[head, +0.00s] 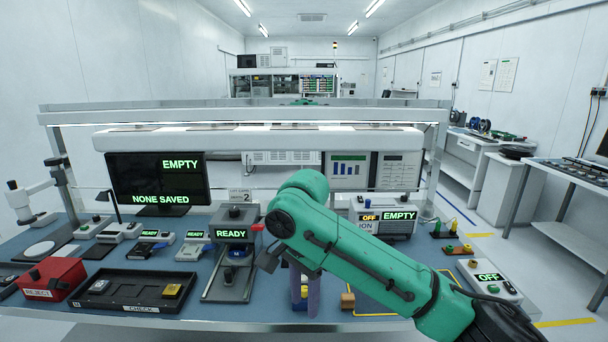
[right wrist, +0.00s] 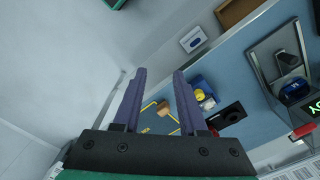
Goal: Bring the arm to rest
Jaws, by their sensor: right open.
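My right arm is green and reaches in from the lower right of the head view, with its elbow raised over the bench. Its right gripper (head: 305,298) hangs down near the bench's front edge, partly hidden behind the arm, its purple fingers pointing down. The right wrist view shows the same gripper (right wrist: 159,76) with its two fingers apart and nothing between them. My left gripper and arm are not in the head view.
A small tan block (head: 348,299) lies close right of the gripper. A dark monitor (head: 158,180) stands behind.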

